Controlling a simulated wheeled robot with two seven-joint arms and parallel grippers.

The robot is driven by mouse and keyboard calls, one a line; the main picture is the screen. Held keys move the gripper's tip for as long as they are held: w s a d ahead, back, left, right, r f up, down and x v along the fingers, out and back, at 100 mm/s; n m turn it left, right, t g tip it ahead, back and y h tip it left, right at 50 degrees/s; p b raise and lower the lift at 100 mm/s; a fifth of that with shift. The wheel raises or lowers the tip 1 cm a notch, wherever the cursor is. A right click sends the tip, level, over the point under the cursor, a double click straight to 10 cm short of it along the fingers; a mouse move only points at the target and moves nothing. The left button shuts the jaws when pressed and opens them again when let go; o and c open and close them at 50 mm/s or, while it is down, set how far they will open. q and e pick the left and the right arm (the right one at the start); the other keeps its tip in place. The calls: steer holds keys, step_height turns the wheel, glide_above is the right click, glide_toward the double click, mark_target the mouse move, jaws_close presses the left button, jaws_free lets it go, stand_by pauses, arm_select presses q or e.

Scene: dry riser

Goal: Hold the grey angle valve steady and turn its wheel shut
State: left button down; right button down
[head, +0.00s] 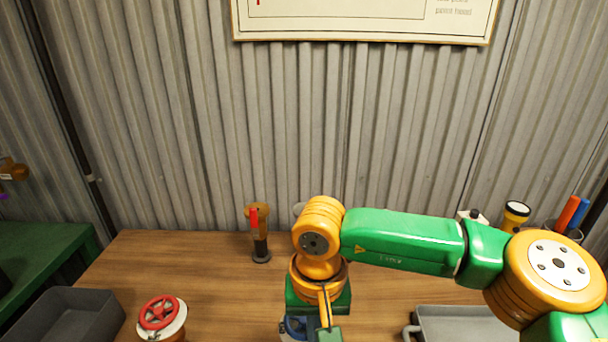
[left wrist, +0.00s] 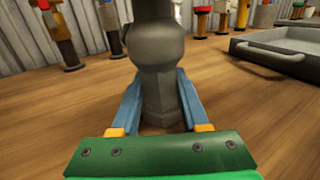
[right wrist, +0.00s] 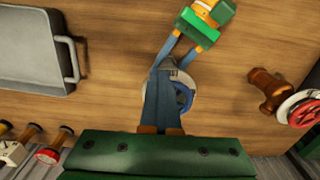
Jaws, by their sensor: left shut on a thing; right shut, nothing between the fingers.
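The grey angle valve (left wrist: 158,50) stands upright on the wooden table, filling the middle of the left wrist view. My left gripper (left wrist: 157,80) is shut on its lower body, one blue finger on each side. In the right wrist view the valve's blue wheel (right wrist: 185,95) shows beside the fingers, and my left gripper (right wrist: 172,50) comes in from the top. My right gripper (right wrist: 168,72) is shut and empty, its fingers together over the wheel and hiding part of it. I cannot tell whether they touch it. In the head view my right arm hides most of the valve.
A valve with a red wheel (head: 158,312) stands to the left, beside a grey bin (head: 38,318). A grey tray (head: 460,312) lies to the right. A red-topped item (head: 260,245) and a yellow torch (head: 514,217) stand near the corrugated wall. Bare table lies between.

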mark_target(292, 335)
steer(key=shift+a, duration=0.15)
steer(key=shift+s+a, duration=0.15)
steer(key=shift+a, duration=0.75)
steer(key=shift+a, duration=0.65)
steer(key=shift+w+a, duration=0.1)
steer(key=shift+w, duration=0.15)
